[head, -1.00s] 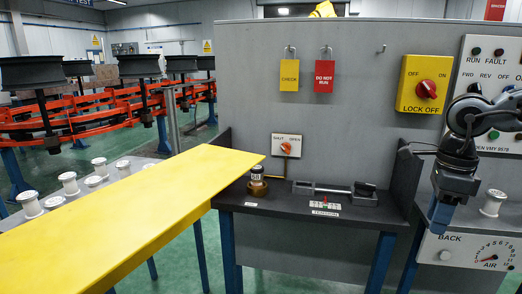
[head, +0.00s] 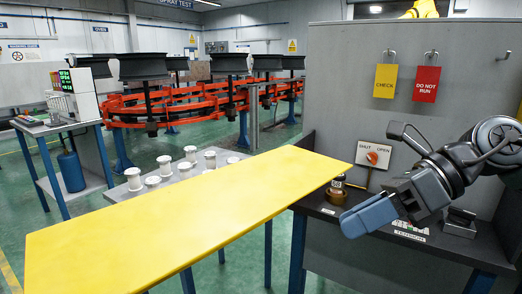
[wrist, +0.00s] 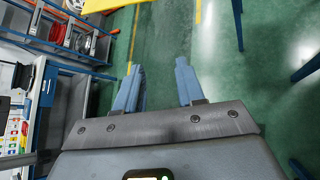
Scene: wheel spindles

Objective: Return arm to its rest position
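My arm (head: 465,160) reaches in from the right edge of the head view and is bent, not folded in. My gripper (head: 368,214) hangs at its end, with its blue fingers pointing left and down, in front of the dark bench. In the wrist view my gripper (wrist: 160,68) has two blue fingers well apart, with only green floor showing between them. It holds nothing. In the head view the fingers overlap one another, so the gap does not show there.
A yellow panel (head: 190,225) runs across the front, its far end close to my gripper. The dark bench (head: 455,248) carries a brass fitting (head: 336,193). White spools (head: 133,178) stand on a table behind the panel. A grey wall (head: 345,100) stands behind the bench.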

